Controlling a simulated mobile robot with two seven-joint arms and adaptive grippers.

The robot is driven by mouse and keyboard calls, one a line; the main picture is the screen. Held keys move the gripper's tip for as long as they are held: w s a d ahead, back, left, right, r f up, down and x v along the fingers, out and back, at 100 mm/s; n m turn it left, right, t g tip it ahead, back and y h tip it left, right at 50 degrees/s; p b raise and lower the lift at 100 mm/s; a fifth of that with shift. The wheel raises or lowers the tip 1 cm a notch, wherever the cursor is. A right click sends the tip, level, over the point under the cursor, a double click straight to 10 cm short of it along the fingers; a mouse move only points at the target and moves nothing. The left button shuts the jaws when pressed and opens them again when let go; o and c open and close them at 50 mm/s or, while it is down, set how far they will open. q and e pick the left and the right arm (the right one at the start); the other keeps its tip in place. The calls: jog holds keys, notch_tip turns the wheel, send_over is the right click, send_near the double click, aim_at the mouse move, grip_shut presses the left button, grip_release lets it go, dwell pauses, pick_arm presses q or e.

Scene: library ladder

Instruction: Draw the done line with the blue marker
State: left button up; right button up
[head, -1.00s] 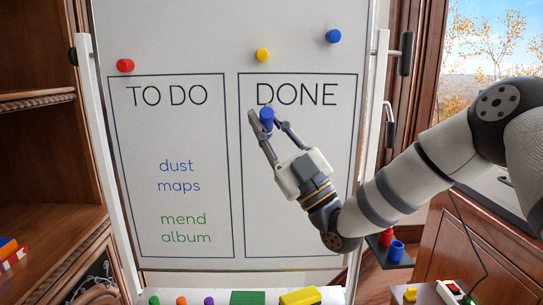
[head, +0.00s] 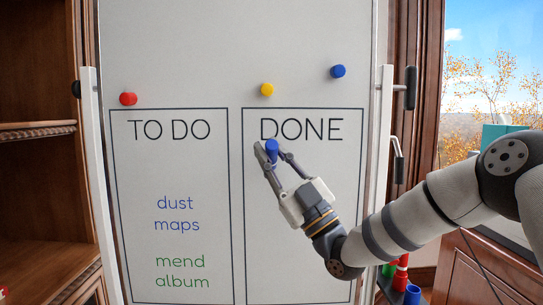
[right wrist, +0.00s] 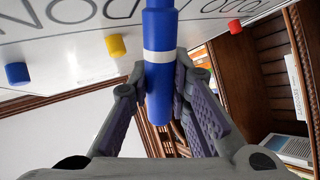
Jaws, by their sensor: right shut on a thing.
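The whiteboard (head: 170,60) stands upright and fills the middle of the head view. It has a TO DO box on the left and a DONE box (head: 300,230) on the right; the area under the DONE heading is white. My right gripper (head: 272,153) is shut on the blue marker (head: 271,149) in front of the left letters of DONE. In the right wrist view the blue marker (right wrist: 161,60), with a white band, sits between the fingers of the right gripper (right wrist: 164,88). Whether its tip touches the board is hidden. My left gripper is not in view.
Red (head: 128,98), yellow (head: 267,89) and blue (head: 338,71) magnets sit above the boxes. Blue and green writing is in the TO DO box. A wooden bookcase (head: 40,190) stands at left.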

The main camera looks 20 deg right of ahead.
jog(key=shift+w+d+b, duration=0.2)
jog(key=shift+w+b, duration=0.1)
jog(key=shift+w, duration=0.5)
